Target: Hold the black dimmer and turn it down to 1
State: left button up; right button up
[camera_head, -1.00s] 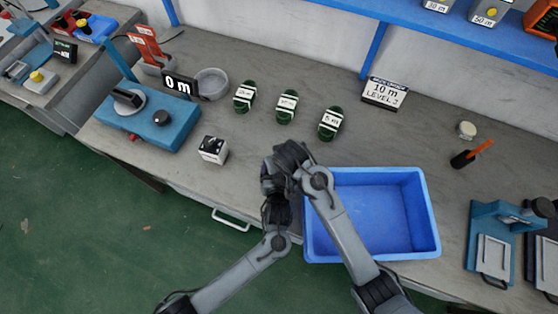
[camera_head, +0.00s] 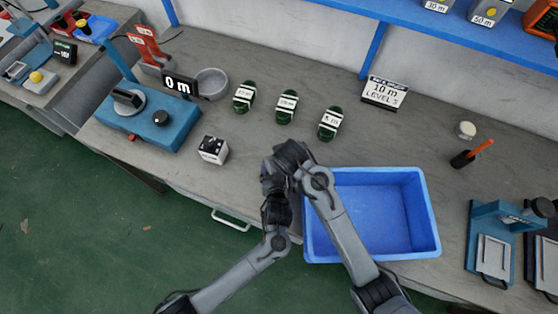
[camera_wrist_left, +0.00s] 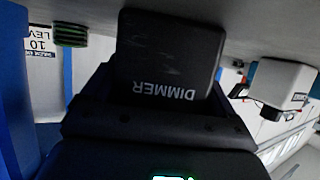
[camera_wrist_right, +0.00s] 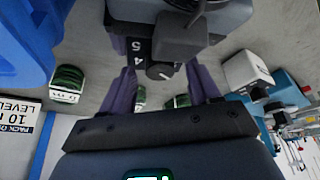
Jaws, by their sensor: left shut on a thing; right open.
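The black dimmer (camera_wrist_left: 165,55), a box with upside-down white lettering, is held in my left gripper (camera_wrist_left: 165,98), which is shut on it. In the right wrist view the dimmer's numbered face (camera_wrist_right: 137,50) shows a 4 and a 5 beside a dark round knob (camera_wrist_right: 160,70) with a light mark. The other digits are hidden or cut off. My right gripper (camera_wrist_right: 163,78) is open, its two fingers on either side of the knob; I cannot tell whether they touch it. In the head view the arms meet left of the blue bin, and the dimmer cannot be made out there.
A blue bin (camera_head: 425,215) stands at the bench's front edge, close to my arms. Several green coils, including one (camera_head: 331,123), lie behind. A small black-and-white box (camera_head: 213,150) and a blue machine (camera_head: 150,125) stand to the left.

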jog(key=v, duration=1.1)
jog(key=shift+r, duration=0.25)
jog(key=shift+s, duration=0.15)
jog(key=s+a+f+m+g+h, duration=0.1)
jog(key=s+a+f+m, duration=0.15)
jog(key=m, duration=0.45)
jog(key=shift+t+h, duration=0.5)
jog(key=shift+h, duration=0.4)
jog(key=w+f, duration=0.2)
jog(key=f, duration=0.1)
jog(key=w+f, duration=0.5)
jog(key=shift+d+f, duration=0.25)
jog(key=shift+f, duration=0.05)
